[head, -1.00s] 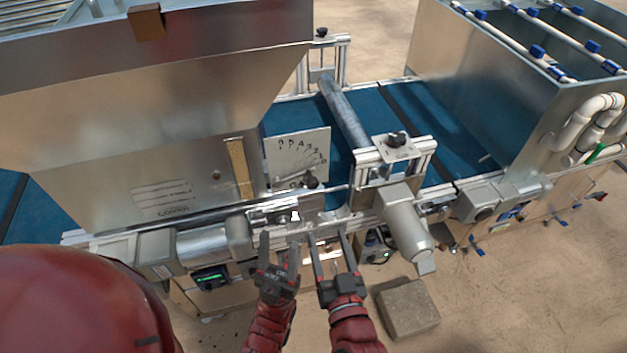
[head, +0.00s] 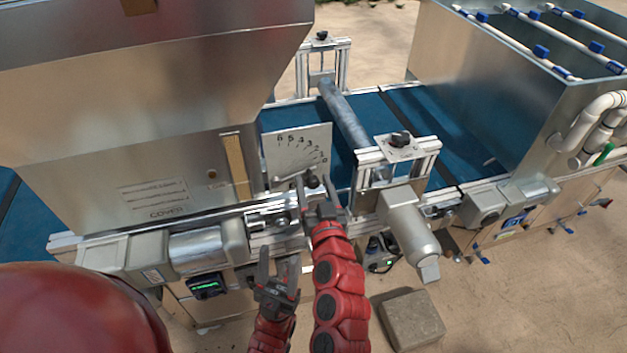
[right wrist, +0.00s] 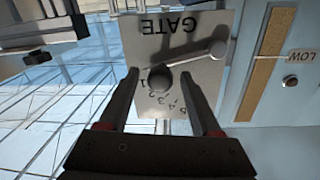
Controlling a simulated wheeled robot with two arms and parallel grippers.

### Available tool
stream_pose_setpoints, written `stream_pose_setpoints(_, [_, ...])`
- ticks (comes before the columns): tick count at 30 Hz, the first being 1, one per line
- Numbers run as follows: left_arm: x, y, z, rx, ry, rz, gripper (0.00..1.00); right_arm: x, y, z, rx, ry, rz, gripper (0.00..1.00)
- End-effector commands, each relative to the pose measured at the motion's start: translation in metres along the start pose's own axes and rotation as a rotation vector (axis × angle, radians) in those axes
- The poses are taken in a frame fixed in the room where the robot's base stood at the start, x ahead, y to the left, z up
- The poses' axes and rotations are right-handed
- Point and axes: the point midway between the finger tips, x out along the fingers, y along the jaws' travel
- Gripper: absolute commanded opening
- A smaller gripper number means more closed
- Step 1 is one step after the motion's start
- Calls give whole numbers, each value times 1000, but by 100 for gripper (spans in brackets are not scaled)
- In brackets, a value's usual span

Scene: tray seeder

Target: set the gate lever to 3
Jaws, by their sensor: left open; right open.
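The gate plate (head: 298,150) is a pale panel with a fan of numbers on the seeder's side. In the right wrist view it appears upside down, with the word GATE on the plate (right wrist: 150,42). The gate lever runs from a round silver pivot (right wrist: 218,50) to a black knob (right wrist: 158,82), at the low end of the scale near 0 or 1; the knob hides the exact mark. My right gripper (head: 314,188) is open, its fingers on either side of the knob; contact cannot be told. My left gripper (head: 278,264) is open and empty, lower down before the machine.
The steel hopper (head: 150,110) rises left of the plate. A roller (head: 343,115) over the blue belt (head: 385,112) and a grey motor (head: 408,228) stand right of it. A slotted tan strip with LOW beside it (right wrist: 265,62) is near the plate. A block (head: 410,318) lies on the floor.

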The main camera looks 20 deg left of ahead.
Motion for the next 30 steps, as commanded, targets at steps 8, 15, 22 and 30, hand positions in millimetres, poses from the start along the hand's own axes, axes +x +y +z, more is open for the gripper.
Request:
stream_pose_setpoints(8, [1,0,0,0,0,0,50,7,0,1,1,-2,-1,65])
stream_pose_setpoints(15, [1,0,0,0,0,0,50,6,0,1,1,-2,0,46])
stream_pose_setpoints(22, [1,0,0,0,0,0,50,6,0,1,1,-1,0,4])
stream_pose_setpoints(30, [1,0,0,0,0,0,50,6,0,1,1,-1,1,0])
